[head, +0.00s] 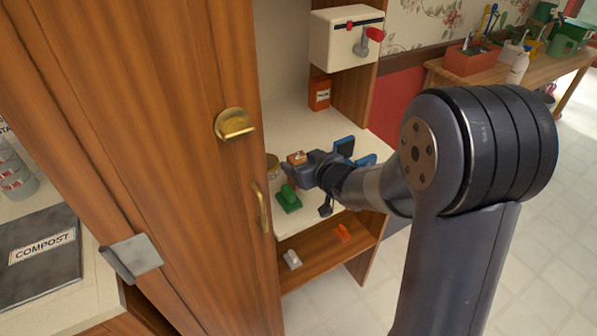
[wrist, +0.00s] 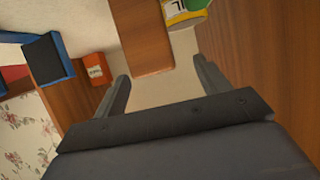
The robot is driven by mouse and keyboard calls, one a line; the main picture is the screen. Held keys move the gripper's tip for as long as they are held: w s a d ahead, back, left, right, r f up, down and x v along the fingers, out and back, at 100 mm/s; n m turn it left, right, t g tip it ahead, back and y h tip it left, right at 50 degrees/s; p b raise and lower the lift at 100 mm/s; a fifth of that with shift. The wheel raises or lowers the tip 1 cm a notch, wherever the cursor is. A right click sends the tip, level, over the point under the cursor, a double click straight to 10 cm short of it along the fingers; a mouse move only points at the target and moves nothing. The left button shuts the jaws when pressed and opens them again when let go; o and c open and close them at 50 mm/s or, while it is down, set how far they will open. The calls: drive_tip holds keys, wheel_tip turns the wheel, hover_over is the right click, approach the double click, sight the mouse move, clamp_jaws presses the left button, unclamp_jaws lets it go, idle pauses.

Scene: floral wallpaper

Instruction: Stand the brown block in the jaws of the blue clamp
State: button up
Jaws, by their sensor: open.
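The brown block (head: 297,157) stands on the pale worktop inside the cabinet, just beyond my gripper (head: 304,174) in the head view. In the wrist view the block (wrist: 142,36) is a wooden piece reaching down from the top edge, ahead of and between the fingers of my gripper (wrist: 163,78). The fingers are open, with pale surface showing on both sides of the block's near end. The blue clamp (head: 345,146) is right of the block, partly hidden by my arm. Its blue and black jaw (wrist: 47,60) shows at left in the wrist view.
A tin (head: 272,167) and a green object (head: 289,201) stand close left of my gripper; the tin (wrist: 185,12) also shows in the wrist view. An orange box (head: 319,93) is behind. The wooden door (head: 180,150) borders the left. Small items lie on the lower shelf.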

sight(299, 158)
drive_tip(key=shift+x, duration=2.55)
drive_tip(key=shift+w+d, duration=0.15)
drive_tip(key=shift+d, duration=0.05)
drive_tip(key=shift+c, duration=0.3)
drive_tip(key=shift+r, duration=0.1)
drive_tip(key=c, duration=1.1)
